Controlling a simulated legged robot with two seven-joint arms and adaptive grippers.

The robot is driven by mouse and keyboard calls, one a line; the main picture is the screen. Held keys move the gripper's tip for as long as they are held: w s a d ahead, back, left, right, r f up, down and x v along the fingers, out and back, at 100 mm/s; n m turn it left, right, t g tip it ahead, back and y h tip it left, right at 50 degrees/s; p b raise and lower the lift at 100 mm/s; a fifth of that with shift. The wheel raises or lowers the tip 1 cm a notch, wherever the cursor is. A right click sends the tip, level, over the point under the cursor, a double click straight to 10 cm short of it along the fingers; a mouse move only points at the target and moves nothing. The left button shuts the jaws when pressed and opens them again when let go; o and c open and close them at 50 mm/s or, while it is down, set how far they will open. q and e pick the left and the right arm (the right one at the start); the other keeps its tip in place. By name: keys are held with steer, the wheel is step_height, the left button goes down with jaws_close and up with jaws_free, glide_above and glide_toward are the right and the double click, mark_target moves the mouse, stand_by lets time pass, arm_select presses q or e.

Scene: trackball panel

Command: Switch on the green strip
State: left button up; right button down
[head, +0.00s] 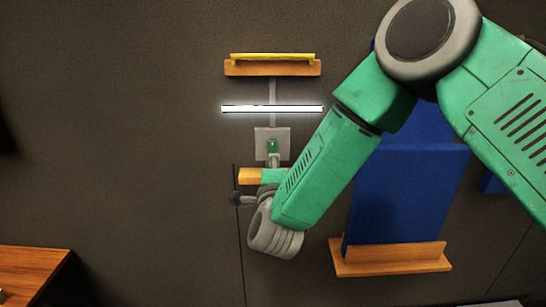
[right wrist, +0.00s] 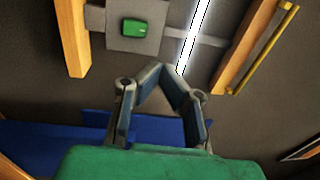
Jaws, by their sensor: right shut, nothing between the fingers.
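A small green switch (head: 272,146) sits on a square grey plate (head: 261,136) on the dark wall. In the right wrist view the green switch (right wrist: 134,28) shows as a block on its plate (right wrist: 150,10). Above it in the head view a thin horizontal strip (head: 272,108) glows white; the strip also shows in the right wrist view (right wrist: 194,36). My right gripper (head: 238,199) is below and left of the plate, partly hidden by my wrist. Its fingertips (right wrist: 161,68) are together and empty, apart from the switch in the right wrist view. My left gripper is out of view.
A wooden ledge (head: 249,176) is just under the plate, partly behind my arm. A wooden shelf (head: 272,69) with a yellow bar (head: 272,57) is above the strip. A blue panel (head: 400,200) stands on another wooden shelf (head: 390,261) at right. The wall's left side is clear.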

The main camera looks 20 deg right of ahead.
steer(key=shift+v, duration=0.9)
steer(key=shift+s+d, duration=0.1)
